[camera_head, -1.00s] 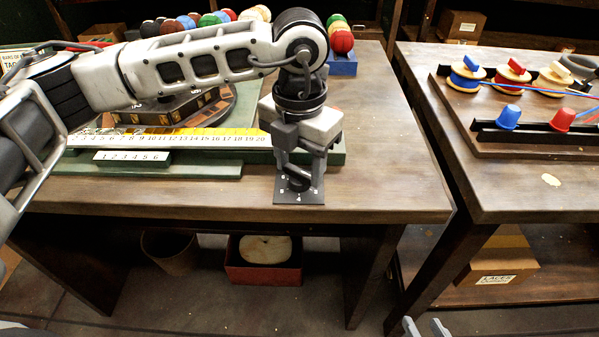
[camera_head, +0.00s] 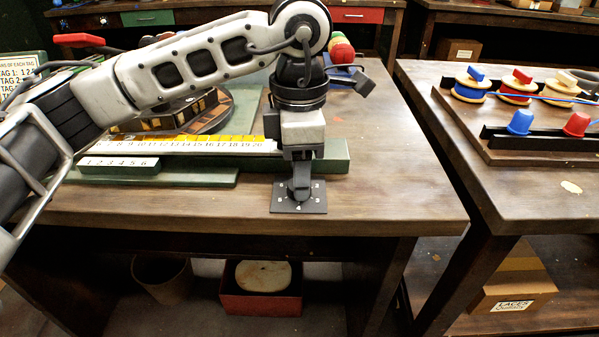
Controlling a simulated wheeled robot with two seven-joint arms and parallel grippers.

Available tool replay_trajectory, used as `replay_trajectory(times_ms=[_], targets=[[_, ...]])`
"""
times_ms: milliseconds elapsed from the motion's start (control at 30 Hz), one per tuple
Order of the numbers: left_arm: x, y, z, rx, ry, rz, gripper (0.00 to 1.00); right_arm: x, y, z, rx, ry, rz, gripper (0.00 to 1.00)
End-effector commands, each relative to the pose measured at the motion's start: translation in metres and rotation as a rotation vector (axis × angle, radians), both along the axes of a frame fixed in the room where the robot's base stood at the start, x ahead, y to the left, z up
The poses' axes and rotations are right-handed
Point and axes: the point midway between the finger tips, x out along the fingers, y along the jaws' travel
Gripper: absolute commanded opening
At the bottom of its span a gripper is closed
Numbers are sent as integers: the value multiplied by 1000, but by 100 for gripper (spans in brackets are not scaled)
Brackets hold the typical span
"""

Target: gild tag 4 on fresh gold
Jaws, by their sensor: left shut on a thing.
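My left gripper (camera_head: 301,158) points down at the front edge of the left table. It is shut on a small grey upright knob (camera_head: 300,180) on a dark square plate (camera_head: 317,206) with white marks around it. A long green board behind carries a white number strip (camera_head: 190,145) with a yellow-gold band (camera_head: 215,137) along it. A smaller strip (camera_head: 118,162) numbered 1 to 6 lies in front. A sign (camera_head: 14,75) about tags stands at the far left, partly cut off. My right gripper is not in view.
A round wooden piece (camera_head: 212,112) sits behind the strip, partly hidden by my arm. Coloured balls (camera_head: 341,48) stand behind my wrist. The right table holds coloured spools (camera_head: 471,86) on a rack. The left table's right front (camera_head: 405,195) is clear.

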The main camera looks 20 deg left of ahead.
Motion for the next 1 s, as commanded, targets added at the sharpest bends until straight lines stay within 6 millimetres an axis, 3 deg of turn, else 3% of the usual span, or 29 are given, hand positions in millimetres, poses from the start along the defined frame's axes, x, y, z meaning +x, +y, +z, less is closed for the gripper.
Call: replay_trajectory(times_ms=[300,800,833,900,1000], targets=[[1,0,1,-1,-3,-105,27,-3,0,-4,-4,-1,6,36],[1,1,2,-1,-3,-120,27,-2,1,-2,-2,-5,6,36],[1,0,2,-1,-3,-119,56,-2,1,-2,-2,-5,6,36],[1,0,2,-1,-3,-119,72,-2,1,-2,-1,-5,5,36],[1,0,1,-1,-3,-119,72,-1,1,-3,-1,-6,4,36]])
